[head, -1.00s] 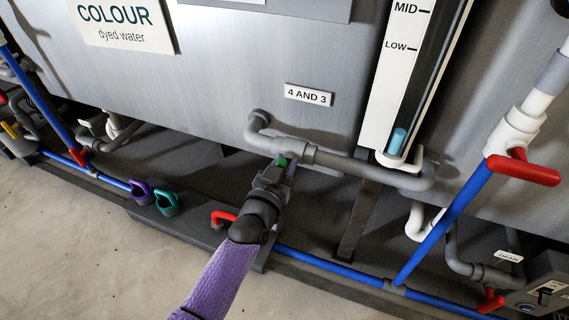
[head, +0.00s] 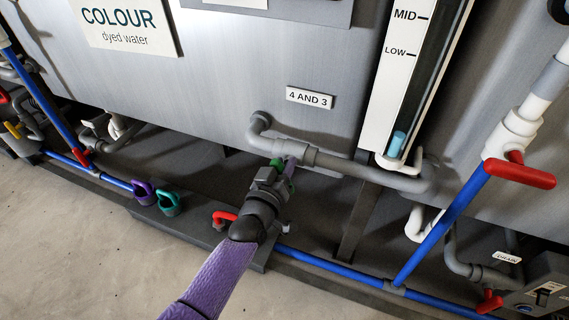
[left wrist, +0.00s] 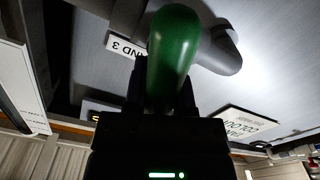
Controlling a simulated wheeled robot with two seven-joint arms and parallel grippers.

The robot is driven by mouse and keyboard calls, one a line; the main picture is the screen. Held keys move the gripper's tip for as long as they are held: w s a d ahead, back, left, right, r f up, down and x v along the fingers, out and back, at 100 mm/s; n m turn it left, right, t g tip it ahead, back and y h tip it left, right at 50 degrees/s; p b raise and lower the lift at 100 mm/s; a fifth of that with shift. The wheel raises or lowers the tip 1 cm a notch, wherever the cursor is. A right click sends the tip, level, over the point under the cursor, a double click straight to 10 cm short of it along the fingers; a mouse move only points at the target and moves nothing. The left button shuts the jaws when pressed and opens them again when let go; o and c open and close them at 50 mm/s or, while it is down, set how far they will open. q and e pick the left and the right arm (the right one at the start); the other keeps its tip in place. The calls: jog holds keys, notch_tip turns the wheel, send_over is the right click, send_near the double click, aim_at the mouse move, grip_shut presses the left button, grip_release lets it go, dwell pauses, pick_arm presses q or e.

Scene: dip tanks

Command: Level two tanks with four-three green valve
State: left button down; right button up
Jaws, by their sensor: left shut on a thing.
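The green valve handle (head: 277,163) sits on the grey pipe (head: 345,165) under the label "4 AND 3" (head: 310,98). My left gripper (head: 276,172) is shut on it, and the jaws hide most of the handle in the head view. In the left wrist view the rounded green handle (left wrist: 173,55) stands up from between the dark jaws. The tank (head: 225,75) behind has a tall level gauge (head: 388,110); its light blue column (head: 397,142) is below the LOW mark. My right gripper is not in view.
A red handle (head: 224,216) lies low beside my left arm. A purple ring (head: 143,191) and a teal ring (head: 168,202) are on the dark base to the left. A red-handled blue pipe (head: 445,225) stands at right. The floor (head: 80,250) at lower left is clear.

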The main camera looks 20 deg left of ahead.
pick_arm(q)
jog(key=n, duration=0.3)
jog(key=shift+a+f, duration=0.15)
jog(key=n, duration=0.3)
jog(key=shift+a+f+n, duration=0.15)
jog(key=shift+f+n, duration=0.1)
jog(key=shift+n, duration=0.05)
jog(key=n, duration=0.1)
jog(key=n+b, duration=0.1)
jog(key=n, duration=0.1)
jog(key=shift+a+f, duration=0.1)
jog(key=shift+f, duration=0.15)
jog(key=shift+f+n+b, duration=0.15)
jog(key=shift+n+b, duration=0.2)
jog(key=shift+n, duration=1.75)
jog(key=shift+c, duration=2.2)
grip_release()
jog(key=s+p, duration=0.4)
jog(key=s, duration=0.6)
jog(key=shift+a, duration=0.2)
